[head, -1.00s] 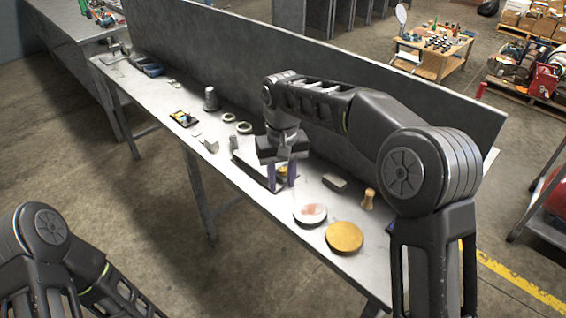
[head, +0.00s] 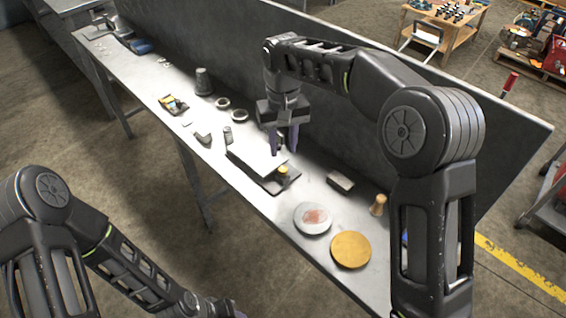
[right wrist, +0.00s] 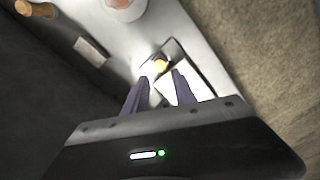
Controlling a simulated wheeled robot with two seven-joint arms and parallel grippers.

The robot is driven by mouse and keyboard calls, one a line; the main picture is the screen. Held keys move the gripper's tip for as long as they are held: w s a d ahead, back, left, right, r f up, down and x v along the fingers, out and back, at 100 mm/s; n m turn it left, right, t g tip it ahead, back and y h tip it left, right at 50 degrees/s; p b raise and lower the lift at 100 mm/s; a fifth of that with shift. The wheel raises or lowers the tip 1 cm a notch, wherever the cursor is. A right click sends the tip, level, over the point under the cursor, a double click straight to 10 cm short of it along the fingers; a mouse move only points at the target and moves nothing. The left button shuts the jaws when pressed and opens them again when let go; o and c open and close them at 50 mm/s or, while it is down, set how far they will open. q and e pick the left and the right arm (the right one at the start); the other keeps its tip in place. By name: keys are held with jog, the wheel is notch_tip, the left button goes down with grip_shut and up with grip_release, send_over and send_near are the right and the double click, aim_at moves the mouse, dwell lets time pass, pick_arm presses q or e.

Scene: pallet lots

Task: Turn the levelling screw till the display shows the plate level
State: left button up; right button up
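The pale plate (head: 255,156) lies on a dark base (head: 266,181) on the bench. A brass-yellow knob (head: 283,171), which looks like the levelling screw, stands at the base's near right end. The knob also shows in the right wrist view (right wrist: 160,65), just beyond the fingertips, beside the plate (right wrist: 190,82). My right gripper (head: 284,146) is over the far side of the plate, behind the knob. Its purple fingers are apart with nothing between them. My left gripper (head: 215,307) is low at the bottom edge, mostly cut off. I cannot make out any display reading.
A pale disc (head: 313,218), a golden disc (head: 351,250), a grey block (head: 340,182) and a wooden-handled piece (head: 378,205) lie right of the base. Rings (head: 239,116), a dark cup (head: 203,82) and a yellow-black device (head: 172,104) lie left. A grey panel (head: 470,115) backs the bench.

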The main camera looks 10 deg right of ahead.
aim_at(283, 169)
notch_tip(283, 169, down, 8)
jog(key=shift+r+p, duration=0.2)
jog(key=shift+p, duration=0.15)
grip_shut()
dwell(0.5)
